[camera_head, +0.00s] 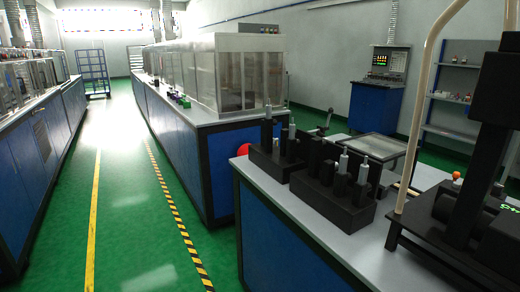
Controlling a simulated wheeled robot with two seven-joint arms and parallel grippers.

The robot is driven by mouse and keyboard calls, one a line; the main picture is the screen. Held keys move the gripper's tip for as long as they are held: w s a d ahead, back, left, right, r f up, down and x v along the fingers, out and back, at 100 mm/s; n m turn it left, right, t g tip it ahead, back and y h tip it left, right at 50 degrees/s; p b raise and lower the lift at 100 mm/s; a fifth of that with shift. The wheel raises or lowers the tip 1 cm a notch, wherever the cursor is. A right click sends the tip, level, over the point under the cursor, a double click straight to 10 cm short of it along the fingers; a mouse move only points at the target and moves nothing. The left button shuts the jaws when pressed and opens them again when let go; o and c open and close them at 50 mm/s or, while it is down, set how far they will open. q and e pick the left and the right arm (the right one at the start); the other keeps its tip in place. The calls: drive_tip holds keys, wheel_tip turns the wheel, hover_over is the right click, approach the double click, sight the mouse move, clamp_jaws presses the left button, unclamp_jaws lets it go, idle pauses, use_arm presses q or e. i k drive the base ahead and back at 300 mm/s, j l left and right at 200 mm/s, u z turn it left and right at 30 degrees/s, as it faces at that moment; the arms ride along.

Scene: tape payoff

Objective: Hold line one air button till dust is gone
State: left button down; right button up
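Neither of my grippers is in view. I cannot pick out an air button or any dust for certain. A round red part (243,149) shows at the end of the middle bench, partly hidden behind the near bench. Black blocks with upright grey and black cylinders (340,190) stand on the near bench (262,180).
A long blue bench with clear enclosures (238,70) runs down the middle, and another bench (40,130) lines the left. The green aisle (125,190) between them is clear, with a yellow line and a striped line. A blue control cabinet (378,105) and shelves (450,100) stand behind.

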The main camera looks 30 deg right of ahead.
sight(457, 185)
drive_tip(key=i+l+z, duration=0.1)
drive_tip(key=i+z, duration=0.25)
drive_tip(key=i, duration=0.15)
drive_tip(key=i+z, duration=0.35)
drive_tip(key=i+j+z, duration=0.3)
drive_tip(key=i, duration=0.3)
drive_tip(key=l+z, duration=0.1)
drive_tip(key=z, duration=2.7)
